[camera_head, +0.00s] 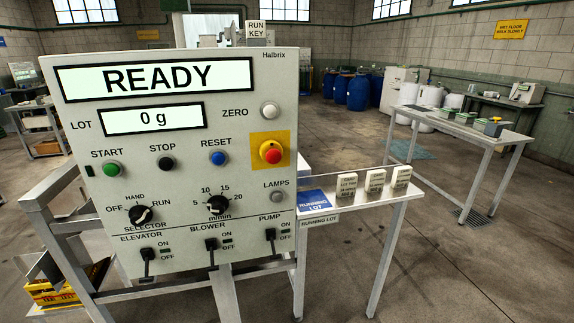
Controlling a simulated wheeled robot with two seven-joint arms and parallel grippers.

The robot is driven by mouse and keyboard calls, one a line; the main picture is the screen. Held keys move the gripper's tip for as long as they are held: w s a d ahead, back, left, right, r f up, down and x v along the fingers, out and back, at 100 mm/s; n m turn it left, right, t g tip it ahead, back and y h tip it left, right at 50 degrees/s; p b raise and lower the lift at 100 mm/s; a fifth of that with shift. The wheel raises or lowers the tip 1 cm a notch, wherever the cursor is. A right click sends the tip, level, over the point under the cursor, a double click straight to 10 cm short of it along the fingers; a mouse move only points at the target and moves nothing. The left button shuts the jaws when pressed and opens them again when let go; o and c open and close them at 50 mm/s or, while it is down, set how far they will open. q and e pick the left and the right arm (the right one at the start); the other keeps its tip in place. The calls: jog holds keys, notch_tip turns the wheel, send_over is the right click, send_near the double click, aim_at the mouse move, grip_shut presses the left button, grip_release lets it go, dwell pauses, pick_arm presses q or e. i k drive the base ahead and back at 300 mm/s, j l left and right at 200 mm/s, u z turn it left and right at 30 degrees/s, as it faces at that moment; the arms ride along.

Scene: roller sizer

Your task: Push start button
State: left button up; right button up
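The green START button (112,169) is on the left of the grey control panel (90,240), under its START label. To its right are the black STOP button (166,163) and the blue RESET button (218,158). The main display (155,78) reads READY, and the LOT display (150,118) reads 0 g. The selector knob (140,215) sits between its OFF, HAND and RUN labels; its exact pointing is hard to tell. Neither of my grippers shows in the head view.
A red emergency button (270,151) on a yellow plate is at the panel's right. Toggle switches (211,246) line its bottom. A side shelf (350,199) holds several labelled blocks. A long table (460,129) stands at the right. The floor at the lower right is clear.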

aim_at(111, 170)
jog(key=u, duration=1.3)
